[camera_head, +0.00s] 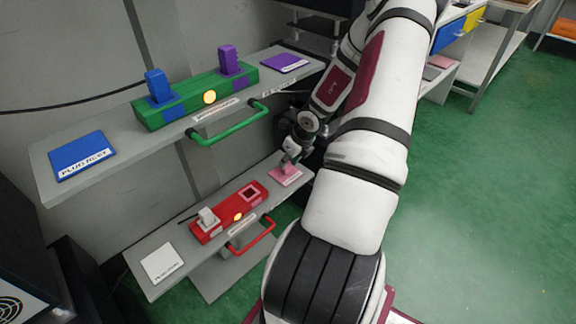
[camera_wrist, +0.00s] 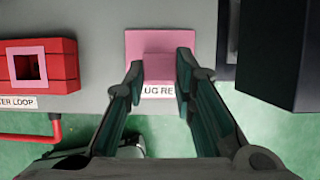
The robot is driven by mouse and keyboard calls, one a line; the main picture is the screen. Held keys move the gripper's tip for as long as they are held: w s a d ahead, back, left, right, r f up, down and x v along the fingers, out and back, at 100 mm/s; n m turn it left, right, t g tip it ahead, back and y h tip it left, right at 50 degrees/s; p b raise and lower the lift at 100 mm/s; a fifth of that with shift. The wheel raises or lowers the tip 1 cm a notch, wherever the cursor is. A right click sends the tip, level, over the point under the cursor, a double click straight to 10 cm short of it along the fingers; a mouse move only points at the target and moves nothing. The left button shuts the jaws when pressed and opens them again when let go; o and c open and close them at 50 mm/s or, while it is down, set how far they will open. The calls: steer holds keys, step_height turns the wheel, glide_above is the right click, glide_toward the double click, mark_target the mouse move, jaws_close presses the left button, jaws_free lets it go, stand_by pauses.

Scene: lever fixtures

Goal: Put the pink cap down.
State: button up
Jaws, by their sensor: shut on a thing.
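The pink cap (camera_wrist: 158,68) is between the fingertips of my gripper (camera_wrist: 158,82) in the wrist view, and my gripper is shut on it. The cap is over a pink pad (camera_wrist: 147,38) with a label partly reading "UG RE". I cannot tell whether the cap touches the pad. In the head view my gripper (camera_head: 289,164) points down at the pink pad (camera_head: 284,177) at the right end of the lower shelf (camera_head: 208,232). The cap is hard to make out there.
A red block (camera_head: 228,212) on the lower shelf has a white plug (camera_head: 208,217) and an empty pink-rimmed socket (camera_head: 250,193). A red handle (camera_head: 254,242) sticks out in front. The upper shelf (camera_head: 115,133) holds a green block (camera_head: 196,95) with blue and purple plugs.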

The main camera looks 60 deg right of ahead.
steer(key=shift+f, duration=0.45)
steer(key=o, duration=1)
steer(key=shift+o, duration=0.2)
steer(key=p+v, duration=0.8)
steer(key=v, duration=0.4)
